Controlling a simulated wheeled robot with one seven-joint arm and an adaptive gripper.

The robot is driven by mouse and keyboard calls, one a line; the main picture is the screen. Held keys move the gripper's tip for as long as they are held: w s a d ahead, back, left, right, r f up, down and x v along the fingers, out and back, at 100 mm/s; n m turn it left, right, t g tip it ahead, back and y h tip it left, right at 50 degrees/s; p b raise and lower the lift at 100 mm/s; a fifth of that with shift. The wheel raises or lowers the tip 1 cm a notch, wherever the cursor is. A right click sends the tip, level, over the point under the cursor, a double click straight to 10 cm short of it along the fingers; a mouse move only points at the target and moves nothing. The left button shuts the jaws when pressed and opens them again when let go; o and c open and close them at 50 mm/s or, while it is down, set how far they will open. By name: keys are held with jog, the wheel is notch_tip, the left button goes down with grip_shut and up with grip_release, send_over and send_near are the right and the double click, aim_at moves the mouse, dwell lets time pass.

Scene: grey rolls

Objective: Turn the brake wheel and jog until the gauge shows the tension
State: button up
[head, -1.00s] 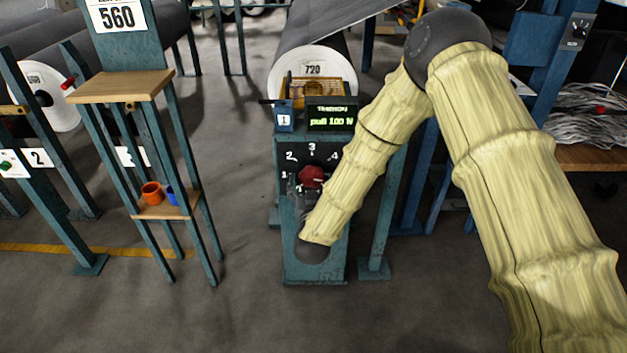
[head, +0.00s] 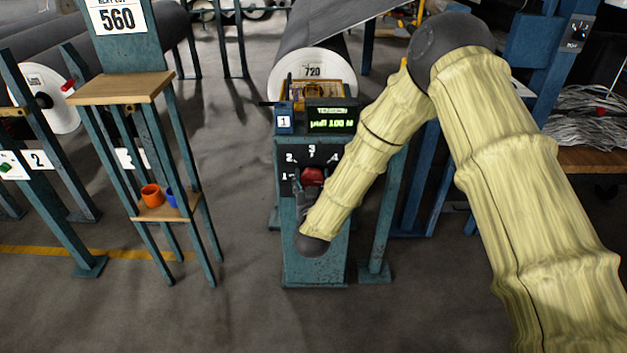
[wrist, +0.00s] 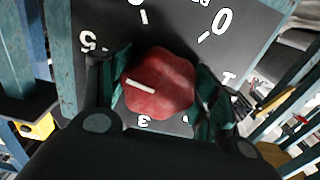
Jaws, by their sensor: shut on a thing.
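The red brake wheel (head: 313,176) sits on a dark dial plate with white numbers on the front of a teal post. In the wrist view the wheel (wrist: 165,82) lies between the two fingers of my gripper (wrist: 160,88), which is shut on it. A white pointer line on the wheel points left and slightly up in that view. The gauge (head: 331,119) above the dial has a lit green display. Its lower line seems to read "pull 100 N", but it is blurred. My gripper (head: 312,185) is partly hidden by my own wrist in the head view.
A control box with a knob marked JOG (head: 579,31) is at the upper right. A wooden-shelved stand (head: 125,87) with cups is on the left. Floor between stand and post is clear.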

jog(key=shift+r, duration=0.1)
jog(key=shift+n+p, duration=2.05)
jog(key=shift+n, duration=0.45)
jog(key=o, duration=1)
jog(key=shift+s, duration=0.15)
